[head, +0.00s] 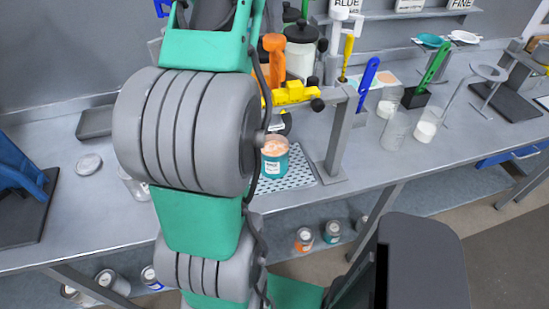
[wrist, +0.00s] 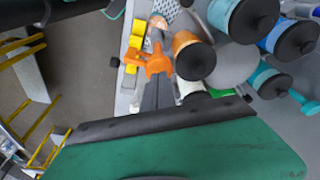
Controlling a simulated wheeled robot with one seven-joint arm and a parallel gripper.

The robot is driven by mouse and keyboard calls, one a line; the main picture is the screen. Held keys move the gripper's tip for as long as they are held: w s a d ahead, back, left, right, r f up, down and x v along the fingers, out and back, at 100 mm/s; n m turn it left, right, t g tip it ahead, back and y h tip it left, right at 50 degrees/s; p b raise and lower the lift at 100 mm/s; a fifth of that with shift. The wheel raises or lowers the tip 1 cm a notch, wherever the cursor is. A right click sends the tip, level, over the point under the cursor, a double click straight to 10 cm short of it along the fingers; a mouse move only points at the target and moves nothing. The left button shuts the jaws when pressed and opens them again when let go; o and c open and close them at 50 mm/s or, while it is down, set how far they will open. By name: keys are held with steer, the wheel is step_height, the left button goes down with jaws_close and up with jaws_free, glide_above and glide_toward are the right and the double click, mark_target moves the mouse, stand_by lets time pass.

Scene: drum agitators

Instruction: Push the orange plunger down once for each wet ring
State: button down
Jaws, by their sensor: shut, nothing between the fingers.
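The orange plunger (head: 274,52) stands upright above a yellow clamp (head: 293,92) on a grey stand. Below it is an open jar (head: 274,158) with a teal label and peach-coloured contents, on a perforated tray. In the wrist view the orange plunger's handle (wrist: 150,62) lies just beyond the tips of my gripper (wrist: 158,82). My gripper is shut and empty; I cannot tell whether it touches the handle. In the head view my arm covers part of the bench and I cannot make out the fingers. I cannot make out any wet rings.
Lidded jars, one with an orange label (wrist: 190,48) and one blue (wrist: 285,38), crowd beside the plunger. Glass beakers (head: 394,130) and a ring stand (head: 488,74) stand to the right. A blue object (head: 20,172) lies far left.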

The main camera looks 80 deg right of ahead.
mark_target(274, 38)
steer(key=shift+f+b, duration=1.75)
steer(key=shift+f, duration=0.3)
steer(key=shift+r, duration=0.15)
step_height(274, 38, up, 4)
steer(key=p, duration=0.4)
steer(key=shift+r, duration=0.2)
steer(key=shift+f, duration=0.1)
steer(key=shift+f, duration=0.1)
steer(key=shift+f+b, duration=2.05)
steer(key=shift+f, duration=0.1)
steer(key=shift+r, duration=0.1)
